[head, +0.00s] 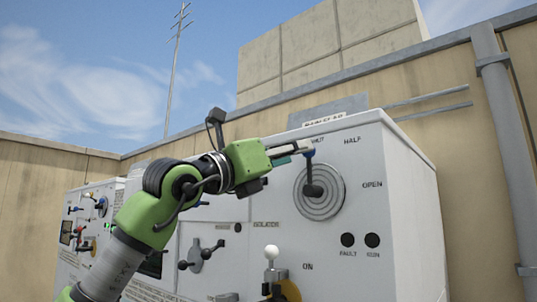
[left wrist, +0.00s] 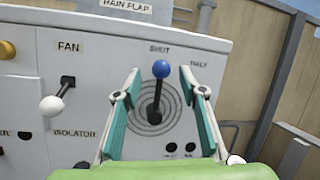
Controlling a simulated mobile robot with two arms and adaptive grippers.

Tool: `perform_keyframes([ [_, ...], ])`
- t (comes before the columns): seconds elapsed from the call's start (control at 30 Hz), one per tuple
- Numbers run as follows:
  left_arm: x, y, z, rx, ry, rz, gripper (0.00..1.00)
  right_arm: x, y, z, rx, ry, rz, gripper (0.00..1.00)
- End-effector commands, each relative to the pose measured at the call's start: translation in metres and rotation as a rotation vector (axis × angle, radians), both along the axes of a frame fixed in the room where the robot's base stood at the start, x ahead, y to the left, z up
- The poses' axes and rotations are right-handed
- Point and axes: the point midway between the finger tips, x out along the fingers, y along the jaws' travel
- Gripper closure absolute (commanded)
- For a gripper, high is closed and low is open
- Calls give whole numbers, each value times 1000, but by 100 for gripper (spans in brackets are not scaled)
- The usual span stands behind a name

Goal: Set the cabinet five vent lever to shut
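A lever with a blue knob (head: 309,153) stands on a round ringed dial (head: 330,202) on the front of the white cabinet (head: 400,215). The dial is lettered SHUT, HALF and OPEN. In the left wrist view the lever's blue knob (left wrist: 161,69) points up, just under the SHUT lettering. My left gripper (head: 296,152) is up at the knob. In the left wrist view my left gripper (left wrist: 157,88) is open, its teal-padded fingers either side of the lever with gaps between. The plate above seems to read RAIN FLAP; no cabinet number is legible. My right gripper is not in view.
A white-knobbed lever (head: 272,253) stands below the dial near the ON lettering. A black-handled switch (head: 200,256) is to its left. Another white-knobbed lever (left wrist: 51,105) is near the FAN lettering. A pipe (head: 505,150) runs down the wall at right.

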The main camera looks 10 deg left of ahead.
Motion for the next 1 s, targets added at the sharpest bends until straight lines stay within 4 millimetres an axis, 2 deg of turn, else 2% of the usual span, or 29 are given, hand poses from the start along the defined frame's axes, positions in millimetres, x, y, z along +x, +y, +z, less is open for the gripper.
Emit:
perform_keyframes([
  [0.2,-28,26,-12,-1,-3,2,62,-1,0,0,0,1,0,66],
  [0.4,-44,40,-19,-3,-2,2,62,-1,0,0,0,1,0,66],
  [1.0,-49,43,-20,-2,-2,1,62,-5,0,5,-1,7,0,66],
])
